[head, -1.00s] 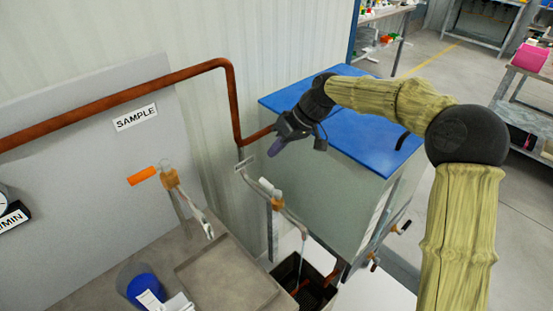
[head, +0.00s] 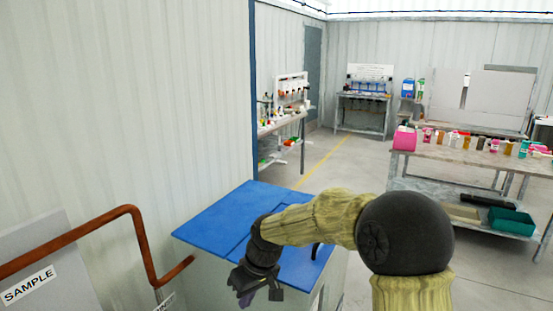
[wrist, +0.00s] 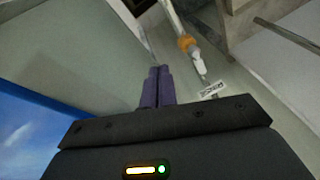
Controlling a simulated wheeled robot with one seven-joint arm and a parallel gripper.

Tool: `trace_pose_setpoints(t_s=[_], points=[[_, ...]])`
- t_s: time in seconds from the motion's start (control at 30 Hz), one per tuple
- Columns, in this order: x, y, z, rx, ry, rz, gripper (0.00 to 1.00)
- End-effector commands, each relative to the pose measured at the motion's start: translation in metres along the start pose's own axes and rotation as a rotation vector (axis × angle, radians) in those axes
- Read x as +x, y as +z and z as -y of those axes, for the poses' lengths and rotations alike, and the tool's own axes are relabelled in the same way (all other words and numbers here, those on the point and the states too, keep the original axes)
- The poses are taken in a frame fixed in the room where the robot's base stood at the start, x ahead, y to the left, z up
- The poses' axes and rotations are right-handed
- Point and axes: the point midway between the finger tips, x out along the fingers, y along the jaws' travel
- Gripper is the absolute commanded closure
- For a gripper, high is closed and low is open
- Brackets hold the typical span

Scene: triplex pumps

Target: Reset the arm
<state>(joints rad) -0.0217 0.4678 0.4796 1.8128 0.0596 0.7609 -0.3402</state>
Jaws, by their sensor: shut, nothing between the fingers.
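My gripper (head: 245,298) hangs at the end of my bent arm, in front of the blue-topped cabinet in the head view. Its purple fingers (wrist: 157,88) are pressed together in the wrist view, with nothing between them. The wrist view looks down past the fingers at a pipe with an orange fitting (wrist: 187,43) and a white tag (wrist: 212,89). A gap shows between the fingers and these parts, but its depth is hard to judge.
The cabinet's blue top (head: 212,222) lies beside and behind my forearm. A copper pipe (head: 146,247) and the SAMPLE panel (head: 65,275) stand at left. A workbench with bottles (head: 455,150) stands at right. Open floor (head: 335,165) lies between the benches.

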Motion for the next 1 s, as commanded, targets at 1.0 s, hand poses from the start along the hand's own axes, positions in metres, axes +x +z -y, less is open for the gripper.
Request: trace_pose_setpoints(t_s=[1.0], points=[[-0.099, 0.251, -0.056, 0.701, 0.351, -0.091, 0.84]])
